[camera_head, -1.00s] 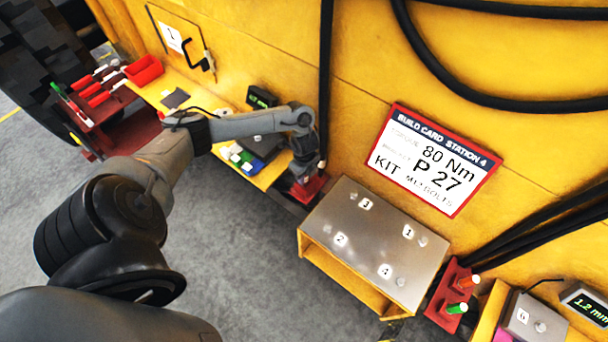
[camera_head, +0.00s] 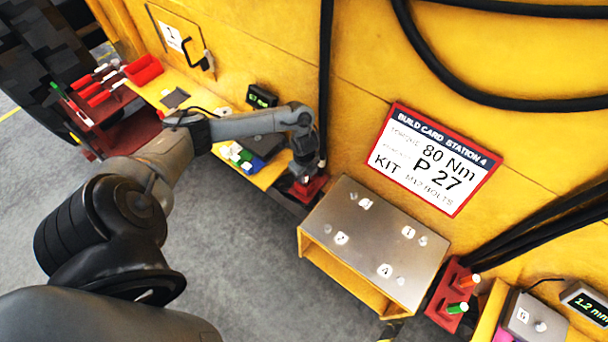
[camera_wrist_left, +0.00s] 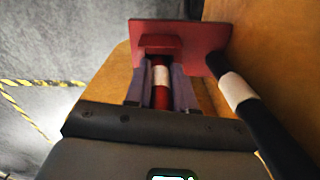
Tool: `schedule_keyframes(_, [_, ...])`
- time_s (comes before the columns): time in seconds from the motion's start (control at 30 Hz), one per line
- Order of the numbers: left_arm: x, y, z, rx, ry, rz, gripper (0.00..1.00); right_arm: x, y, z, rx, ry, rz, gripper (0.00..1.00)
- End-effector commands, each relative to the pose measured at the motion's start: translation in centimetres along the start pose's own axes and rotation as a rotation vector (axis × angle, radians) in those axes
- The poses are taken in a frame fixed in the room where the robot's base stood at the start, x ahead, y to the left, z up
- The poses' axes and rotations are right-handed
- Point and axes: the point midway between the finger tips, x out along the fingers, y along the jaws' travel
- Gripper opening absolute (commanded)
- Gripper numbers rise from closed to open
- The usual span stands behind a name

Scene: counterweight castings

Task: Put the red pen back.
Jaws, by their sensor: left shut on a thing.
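My left gripper (camera_head: 305,178) is at the small red holder (camera_head: 316,187) by the yellow wall, at the right end of the left bench. In the left wrist view its two fingers (camera_wrist_left: 159,92) are closed on a red pen (camera_wrist_left: 160,97) with a white band. The far end of the pen meets the raised block of the red holder (camera_wrist_left: 180,36). I cannot tell whether the pen is seated in it or only in front of it. In the head view the pen is mostly hidden by the gripper. My right gripper is out of view.
A black hose (camera_head: 325,80) with a white band hangs close to the right of my left gripper. A grey-topped box (camera_head: 375,245) stands to the right. Beyond it another red holder (camera_head: 441,306) carries an orange-capped and a green-capped pen. Grey floor lies in front.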

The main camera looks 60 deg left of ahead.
Motion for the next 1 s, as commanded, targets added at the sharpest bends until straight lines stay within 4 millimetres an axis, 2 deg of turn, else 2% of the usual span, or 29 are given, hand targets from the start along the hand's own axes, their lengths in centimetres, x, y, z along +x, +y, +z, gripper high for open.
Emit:
schedule_keyframes(0.4, [0.50, -0.02, -0.04, 0.000, 0.001, 0.000, 0.00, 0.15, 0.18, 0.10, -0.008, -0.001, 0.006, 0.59])
schedule_keyframes(0.43, [0.51, -0.02, -0.04, 0.000, 0.001, -0.001, 0.25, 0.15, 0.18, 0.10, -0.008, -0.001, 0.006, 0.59])
schedule_keyframes(0.6, [0.49, -0.01, -0.03, 0.000, 0.001, 0.000, 0.51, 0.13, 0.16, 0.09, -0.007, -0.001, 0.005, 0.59])
schedule_keyframes(0.63, [0.48, -0.01, -0.03, 0.000, 0.000, 0.000, 0.54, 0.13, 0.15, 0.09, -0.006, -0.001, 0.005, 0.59])
schedule_keyframes(1.0, [0.02, -0.03, 0.01, 0.000, 0.000, -0.001, 0.54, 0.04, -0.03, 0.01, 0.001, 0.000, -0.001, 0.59])
